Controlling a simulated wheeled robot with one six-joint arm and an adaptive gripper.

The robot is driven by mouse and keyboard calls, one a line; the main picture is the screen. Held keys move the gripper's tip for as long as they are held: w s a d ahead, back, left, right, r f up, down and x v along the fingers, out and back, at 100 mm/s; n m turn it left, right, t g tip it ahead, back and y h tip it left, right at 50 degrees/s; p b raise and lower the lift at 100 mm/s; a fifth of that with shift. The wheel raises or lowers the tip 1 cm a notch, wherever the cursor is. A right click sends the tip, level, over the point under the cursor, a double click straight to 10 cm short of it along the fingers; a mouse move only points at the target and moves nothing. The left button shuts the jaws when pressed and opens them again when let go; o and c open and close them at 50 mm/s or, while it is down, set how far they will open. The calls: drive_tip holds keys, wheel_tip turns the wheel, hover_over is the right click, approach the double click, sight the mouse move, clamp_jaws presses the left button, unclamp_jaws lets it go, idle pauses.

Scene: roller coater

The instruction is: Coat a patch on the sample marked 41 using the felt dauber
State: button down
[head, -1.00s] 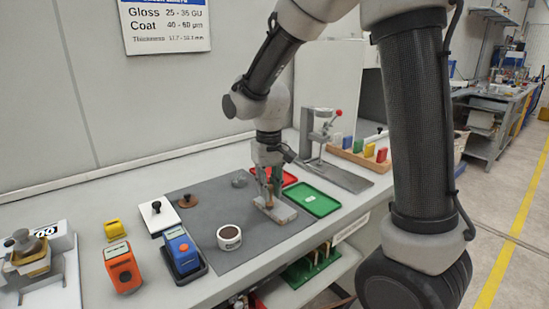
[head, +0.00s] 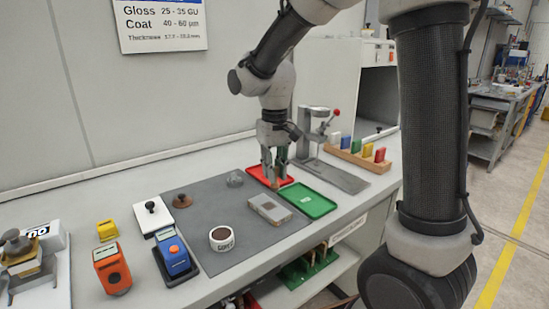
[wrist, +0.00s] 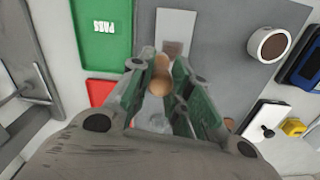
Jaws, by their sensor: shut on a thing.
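The sample (head: 269,209) is a flat grey plate lying on the grey mat, with a brownish patch near one end. It also shows in the wrist view (wrist: 176,22). I cannot read a number on it. My gripper (head: 275,172) is shut on the felt dauber (wrist: 160,80), a small wooden piece with a rounded tan end. In the head view the dauber hangs between the fingers, behind the sample and close to the red tray; I cannot tell its exact height. A white cup (head: 222,239) with brown contents stands left of the sample.
A red tray (head: 257,181) and a green tray (head: 310,203) marked PASS lie right of the mat (head: 208,203). A metal stand (head: 335,176) and a rack of coloured blocks are farther right. Blue and orange meters (head: 112,270) stand at left.

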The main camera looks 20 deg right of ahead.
drive_tip(key=shift+r, duration=1.85)
